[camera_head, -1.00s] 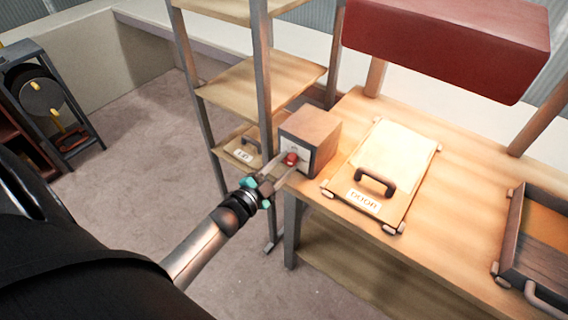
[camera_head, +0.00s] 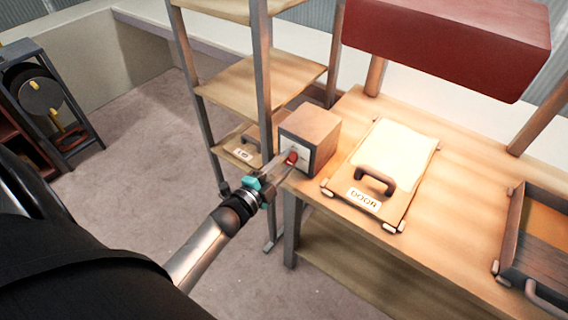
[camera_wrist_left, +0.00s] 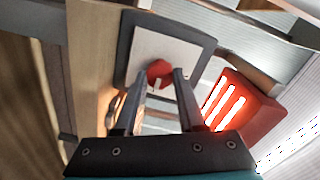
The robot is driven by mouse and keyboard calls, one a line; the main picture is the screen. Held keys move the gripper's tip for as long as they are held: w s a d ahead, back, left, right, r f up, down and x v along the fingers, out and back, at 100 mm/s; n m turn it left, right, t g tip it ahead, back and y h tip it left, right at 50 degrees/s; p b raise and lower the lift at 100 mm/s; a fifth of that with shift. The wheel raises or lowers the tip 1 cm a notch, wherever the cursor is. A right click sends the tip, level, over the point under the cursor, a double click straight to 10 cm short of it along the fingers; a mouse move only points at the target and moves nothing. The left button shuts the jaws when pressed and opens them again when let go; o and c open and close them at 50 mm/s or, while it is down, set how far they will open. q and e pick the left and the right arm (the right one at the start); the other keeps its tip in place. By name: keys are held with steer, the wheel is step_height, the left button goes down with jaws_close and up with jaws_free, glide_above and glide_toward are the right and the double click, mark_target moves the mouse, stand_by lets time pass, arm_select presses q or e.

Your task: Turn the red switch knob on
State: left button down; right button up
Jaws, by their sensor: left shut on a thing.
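The red switch knob (camera_head: 292,157) sits on the pale front plate of a wooden box (camera_head: 314,131) at the bench's left end. In the left wrist view the knob (camera_wrist_left: 159,71) lies between the fingertips, in front of the pale plate (camera_wrist_left: 171,50) with its dark frame. My left gripper (camera_head: 286,158) reaches the box front from the lower left and is shut on the knob. In the left wrist view its fingers (camera_wrist_left: 160,77) partly cover the knob's sides. My right gripper is not in view.
A panel with a handle, marked DOOR (camera_head: 398,160), lies on the bench right of the box. A drawer-like tray (camera_head: 508,250) is at the far right. A shelf rack (camera_head: 262,84) stands left of the box. A red block (camera_head: 450,45) hangs above.

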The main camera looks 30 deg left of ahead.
arm_select(q)
steer(key=c, duration=0.5)
jaws_free()
steer(key=shift+s, duration=0.1)
steer(key=s+a+p, duration=0.1)
steer(key=s, duration=1.4)
steer(key=shift+r, duration=0.35)
steer(key=shift+a, duration=0.1)
